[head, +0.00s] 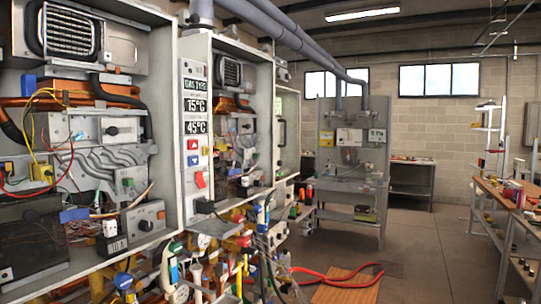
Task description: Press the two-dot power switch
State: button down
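An open heater cabinet stands at centre left, with a narrow grey control panel (194,118) on its front edge. The panel has displays reading 15°C (195,106) and 45°C (195,127). Below them are small red and blue buttons (193,160) and a red rocker-like switch (200,180). Dot markings are too small to make out, so I cannot tell which switch is the two-dot one. A larger open heater (100,150) at the left has a dark knob (145,225) and a green switch-like part (127,182). My gripper is not in view.
Pipes and coloured valves (170,265) crowd below the cabinets. A red hose (345,284) and a wooden board (345,287) lie on the floor. A grey workbench (350,190) stands behind and shelves (510,205) stand at right. The floor between them (430,245) is clear.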

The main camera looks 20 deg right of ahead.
aim_at(198, 179)
jog(key=i+l, duration=0.25)
jog(key=l, duration=0.15)
jog(key=i+l, duration=0.3)
jog(key=l, duration=0.15)
jog(key=i+u, duration=0.25)
jog(key=u, duration=0.25)
jog(key=i+l+u, duration=0.2)
jog(key=u, duration=0.3)
